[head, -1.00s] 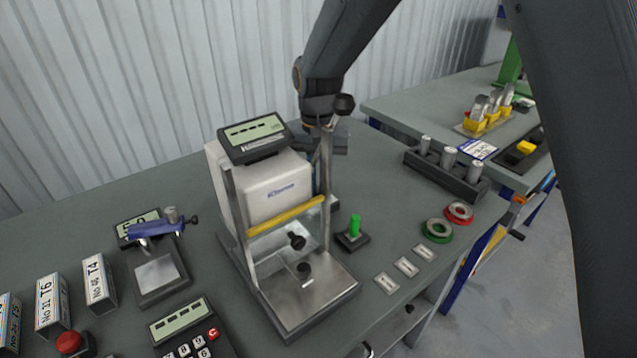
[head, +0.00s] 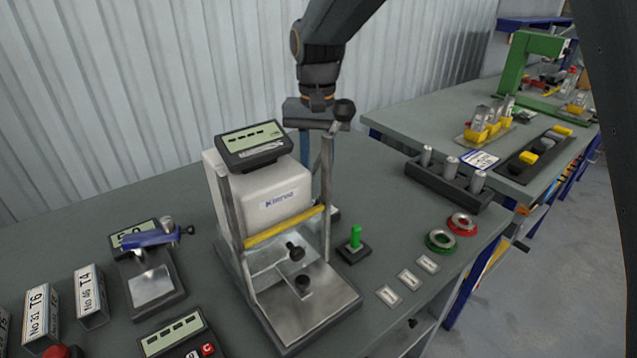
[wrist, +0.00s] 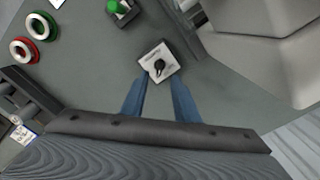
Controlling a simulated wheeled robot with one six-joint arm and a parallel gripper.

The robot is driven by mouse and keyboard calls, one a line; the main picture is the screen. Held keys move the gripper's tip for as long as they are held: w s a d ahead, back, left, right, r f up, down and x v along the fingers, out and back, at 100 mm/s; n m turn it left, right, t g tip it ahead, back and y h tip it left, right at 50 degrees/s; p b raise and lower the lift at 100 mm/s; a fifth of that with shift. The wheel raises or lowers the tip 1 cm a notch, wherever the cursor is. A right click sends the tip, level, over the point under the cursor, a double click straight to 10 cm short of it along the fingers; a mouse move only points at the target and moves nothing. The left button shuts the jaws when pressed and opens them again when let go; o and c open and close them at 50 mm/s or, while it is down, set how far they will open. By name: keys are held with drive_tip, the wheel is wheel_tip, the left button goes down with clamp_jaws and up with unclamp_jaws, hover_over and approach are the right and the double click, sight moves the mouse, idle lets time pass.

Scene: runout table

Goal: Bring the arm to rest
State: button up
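My arm reaches down from the top of the head view, behind the white test machine (head: 270,195). My gripper (head: 306,150) hangs there above the bench, with its lower part hidden by the machine. In the wrist view my gripper (wrist: 158,80) has two blue fingers, spread apart with nothing between them. A pale square plate with a black knob (wrist: 158,62) lies on the bench beyond the fingertips. I cannot tell the exact height of the fingertips above it.
A green button (head: 355,237) and the green ring (head: 441,241) and red ring (head: 462,223) are right of the machine. A dark holder with metal cylinders (head: 447,183) stands at the bench's right edge. A corrugated wall (head: 130,90) is close behind.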

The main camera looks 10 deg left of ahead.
drive_tip(key=shift+r, duration=0.3)
drive_tip(key=shift+m+t, duration=0.4)
drive_tip(key=s+d+f, duration=0.2)
drive_tip(key=s+d, duration=0.1)
drive_tip(key=d, duration=0.6)
drive_tip(key=s+d+f, duration=0.2)
drive_tip(key=s+d, duration=0.1)
drive_tip(key=d, duration=0.6)
drive_tip(key=s+d+f, duration=0.2)
drive_tip(key=s+d, duration=0.1)
drive_tip(key=d, duration=0.6)
drive_tip(key=shift+s+d+f, duration=0.2)
drive_tip(key=shift+d+f, duration=0.1)
drive_tip(key=shift+d, duration=0.1)
drive_tip(key=s+d+f, duration=0.2)
drive_tip(key=s+d, duration=0.3)
drive_tip(key=s, duration=0.1)
drive_tip(key=shift+d, duration=0.2)
drive_tip(key=shift+s+f, duration=0.1)
drive_tip(key=shift+s, duration=0.05)
